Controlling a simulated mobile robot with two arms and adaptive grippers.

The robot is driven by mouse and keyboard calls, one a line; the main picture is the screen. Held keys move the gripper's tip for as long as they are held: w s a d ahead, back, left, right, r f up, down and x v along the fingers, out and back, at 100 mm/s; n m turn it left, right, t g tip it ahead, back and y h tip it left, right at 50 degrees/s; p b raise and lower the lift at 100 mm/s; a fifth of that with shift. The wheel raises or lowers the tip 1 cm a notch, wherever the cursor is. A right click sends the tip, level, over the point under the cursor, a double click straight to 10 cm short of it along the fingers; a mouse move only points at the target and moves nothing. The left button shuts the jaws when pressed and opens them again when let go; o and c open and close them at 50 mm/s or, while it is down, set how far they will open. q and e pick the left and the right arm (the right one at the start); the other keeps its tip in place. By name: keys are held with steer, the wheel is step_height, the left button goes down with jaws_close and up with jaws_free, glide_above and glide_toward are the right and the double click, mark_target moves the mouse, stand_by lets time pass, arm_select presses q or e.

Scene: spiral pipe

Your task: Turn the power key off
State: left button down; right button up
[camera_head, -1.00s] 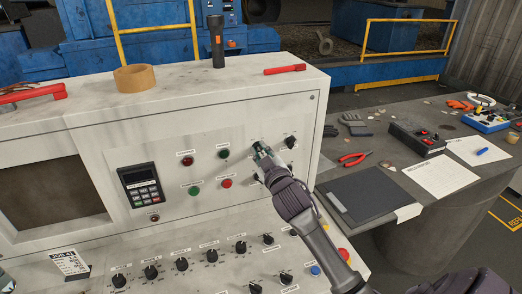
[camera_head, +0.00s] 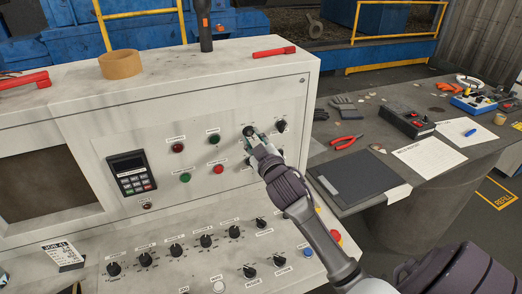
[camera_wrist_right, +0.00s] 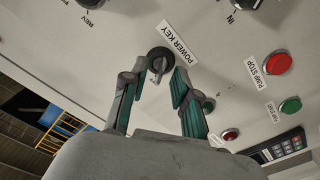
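The power key is a round black switch with a grey key in it (camera_wrist_right: 158,62), beside its "POWER KEY" label (camera_wrist_right: 174,43) in the right wrist view. In the head view its dark top (camera_head: 248,130) shows on the panel's upright face, just beyond my right fingertips. My right gripper (camera_head: 254,139) is open. In the right wrist view its two green-padded fingers (camera_wrist_right: 160,75) stand on either side of the key, with gaps that show no clear grip. Only a small greyish part, perhaps my left gripper, shows at the head view's lower left edge.
A black knob (camera_head: 281,126) sits right of the key. Red and green buttons, including pump stop (camera_wrist_right: 278,64), lie to its left in the head view. A row of knobs (camera_head: 206,241) lines the lower slope. A tape roll (camera_head: 121,65) and black flashlight (camera_head: 205,35) stand on top.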

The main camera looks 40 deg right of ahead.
steer(key=v, duration=1)
steer(key=shift+s, duration=0.15)
steer(key=shift+a, duration=0.1)
steer(key=s+a+f+m+g+y, duration=0.1)
steer(key=s+a+f+g, duration=0.3)
steer(key=f, duration=0.3)
steer(key=s+a+f+g+y, duration=0.1)
steer(key=s+a+f+g, duration=0.25)
steer(key=s+f, duration=0.3)
steer(key=s+a+f+g+y, duration=0.1)
steer(key=s+a+f+g, duration=0.25)
steer(key=s, duration=0.25)
steer(key=s+a+f+g+y, duration=0.1)
steer(key=s+a+f+g, duration=0.25)
steer(key=s, duration=0.35)
step_height(320, 180, down, 26)
steer(key=b, duration=0.2)
steer(key=s+d+f+g+b, duration=0.1)
steer(key=s+d+f+g, duration=0.1)
steer(key=s+f, duration=1.6)
steer(key=shift+d+f, duration=0.7)
steer(key=shift+f, duration=0.25)
